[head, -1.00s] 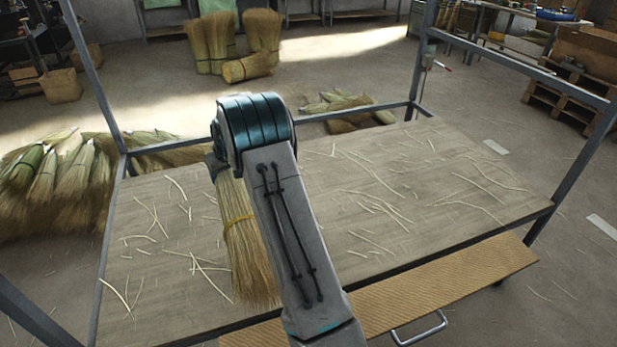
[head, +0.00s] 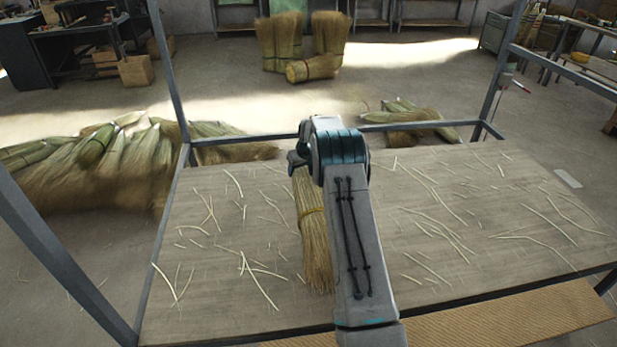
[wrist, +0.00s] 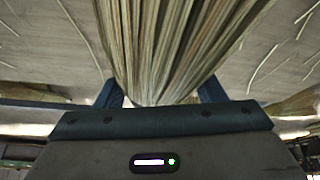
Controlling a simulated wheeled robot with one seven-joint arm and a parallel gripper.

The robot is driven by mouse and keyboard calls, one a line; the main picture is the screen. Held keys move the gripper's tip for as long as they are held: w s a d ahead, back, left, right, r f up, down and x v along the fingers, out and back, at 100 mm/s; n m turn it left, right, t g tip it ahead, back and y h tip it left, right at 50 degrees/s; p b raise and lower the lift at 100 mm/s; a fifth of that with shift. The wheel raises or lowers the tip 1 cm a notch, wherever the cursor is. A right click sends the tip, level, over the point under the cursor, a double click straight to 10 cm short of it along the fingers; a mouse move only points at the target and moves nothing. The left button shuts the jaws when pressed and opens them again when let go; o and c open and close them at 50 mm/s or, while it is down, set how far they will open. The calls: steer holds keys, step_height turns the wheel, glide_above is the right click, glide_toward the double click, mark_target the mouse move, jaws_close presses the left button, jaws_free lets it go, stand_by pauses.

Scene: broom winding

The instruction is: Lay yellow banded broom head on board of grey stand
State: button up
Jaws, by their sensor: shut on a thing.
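The yellow banded broom head (head: 314,240) shows in the head view as a straw bundle with a yellow band, partly hidden behind my arm. My gripper (head: 298,163) is shut on its narrow upper end; the fingertips are mostly hidden in the head view. In the wrist view the straw (wrist: 165,45) fans out from between the jaws (wrist: 165,95). The bundle hangs with its wide end toward me, over the board (head: 230,285) of the grey stand (head: 174,75). I cannot tell whether it touches the board.
Loose straws (head: 435,225) are scattered over the board, which is otherwise clear on both sides of the broom head. Grey posts rise at the stand's corners. Heaps of other broom heads (head: 110,165) lie on the floor at the left, and more bundles (head: 320,45) stand behind.

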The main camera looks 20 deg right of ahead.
steer(key=shift+w+d+f, duration=0.4)
steer(key=shift+d+f, duration=0.05)
steer(key=shift+d, duration=0.1)
steer(key=shift+f, duration=1.9)
steer(key=o, duration=1.2)
